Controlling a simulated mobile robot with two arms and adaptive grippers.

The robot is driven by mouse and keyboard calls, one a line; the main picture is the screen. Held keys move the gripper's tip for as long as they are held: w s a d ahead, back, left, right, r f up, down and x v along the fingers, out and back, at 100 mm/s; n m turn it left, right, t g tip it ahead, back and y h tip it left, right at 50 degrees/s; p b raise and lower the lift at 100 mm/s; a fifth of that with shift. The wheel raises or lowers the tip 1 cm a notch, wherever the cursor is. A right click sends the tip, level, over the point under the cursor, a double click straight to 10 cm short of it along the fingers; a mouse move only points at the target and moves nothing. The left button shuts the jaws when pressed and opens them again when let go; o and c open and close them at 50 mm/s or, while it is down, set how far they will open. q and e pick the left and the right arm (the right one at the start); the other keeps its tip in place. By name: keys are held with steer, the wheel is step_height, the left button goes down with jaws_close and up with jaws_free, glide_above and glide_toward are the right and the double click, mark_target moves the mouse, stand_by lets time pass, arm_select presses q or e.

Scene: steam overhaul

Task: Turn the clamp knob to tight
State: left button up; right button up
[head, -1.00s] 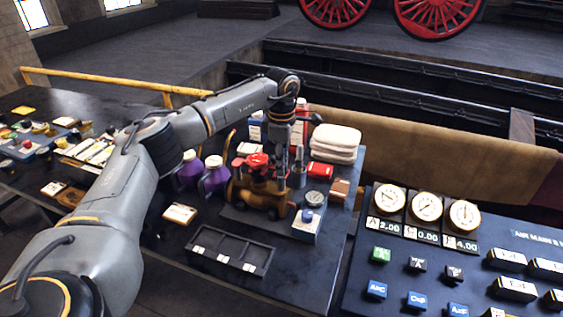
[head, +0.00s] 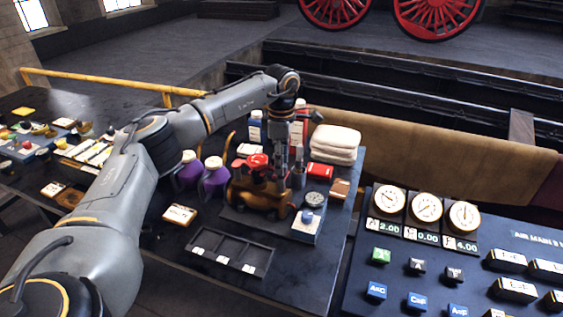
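A brown-orange clamp-like fixture (head: 258,198) stands on the dark bench, with a red handle or knob (head: 258,161) on top. I cannot tell for sure which part is the clamp knob. My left gripper (head: 290,172) points down at the right side of the fixture, close to its top. It partly hides that side. Its fingers are too small and dark to tell whether they are open or shut, or whether they touch anything. My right gripper is not in view.
Purple bottles (head: 214,178) stand left of the fixture. A box with a blue-topped knob (head: 308,216) is at its right, folded white towels (head: 335,143) behind. An empty dark tray (head: 230,250) lies in front. A gauge panel (head: 470,265) fills the lower right.

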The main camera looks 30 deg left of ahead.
arm_select(q)
step_height(320, 180, up, 11)
steer(key=shift+r, duration=0.15)
stand_by(0.5)
